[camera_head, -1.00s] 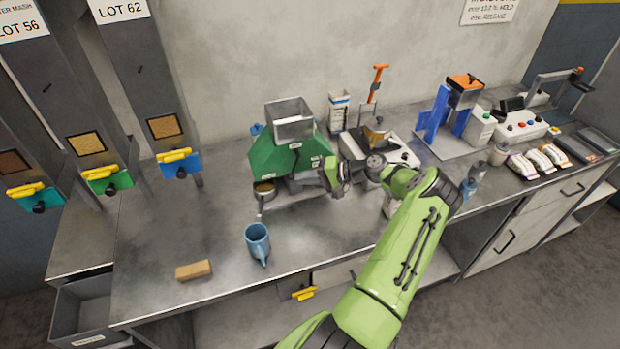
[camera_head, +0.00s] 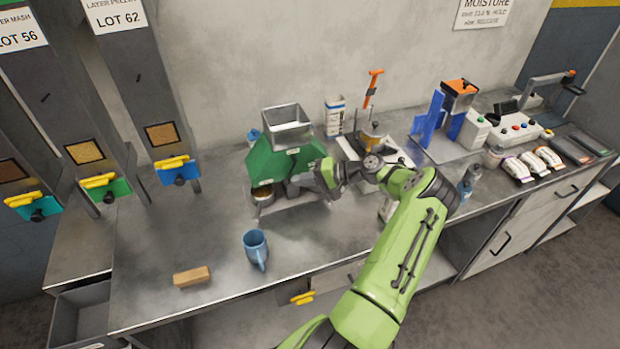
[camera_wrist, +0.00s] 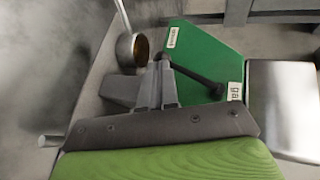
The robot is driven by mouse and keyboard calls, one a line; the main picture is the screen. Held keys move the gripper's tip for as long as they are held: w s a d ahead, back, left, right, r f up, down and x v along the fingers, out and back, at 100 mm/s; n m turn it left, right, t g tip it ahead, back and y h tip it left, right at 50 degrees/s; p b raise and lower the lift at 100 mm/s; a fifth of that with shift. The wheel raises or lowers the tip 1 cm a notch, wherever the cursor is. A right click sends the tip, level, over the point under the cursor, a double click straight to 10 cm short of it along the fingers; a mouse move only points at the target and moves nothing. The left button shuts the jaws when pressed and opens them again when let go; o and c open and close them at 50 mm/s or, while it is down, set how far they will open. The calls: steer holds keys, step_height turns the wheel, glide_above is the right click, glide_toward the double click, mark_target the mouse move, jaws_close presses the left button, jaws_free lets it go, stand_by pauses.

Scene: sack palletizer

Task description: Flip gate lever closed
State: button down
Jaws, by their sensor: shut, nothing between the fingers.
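The green machine (camera_head: 287,161) with a grey metal hopper (camera_head: 287,128) on top stands on the bench; it also shows in the wrist view (camera_wrist: 207,50). A dark rod with a round knob, seemingly the gate lever (camera_wrist: 196,79), lies slanted across the machine's green face in the wrist view. My gripper (camera_wrist: 160,64) is shut and empty, its fingertips close to the rod's upper-left end; I cannot tell whether they touch. In the head view my gripper (camera_head: 322,181) is at the machine's lower right front and hides the lever there.
A round pan (camera_wrist: 131,48) with brown contents is beside the machine. A blue mug (camera_head: 256,247) and a wooden block (camera_head: 192,276) stand in front on the bench. A device with an orange-handled lever (camera_head: 372,88) is to the right. The bench's left front is mostly clear.

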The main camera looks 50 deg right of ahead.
steer(key=v, duration=1.5)
steer(key=shift+s+d, duration=0.2)
steer(key=shift+s, duration=0.05)
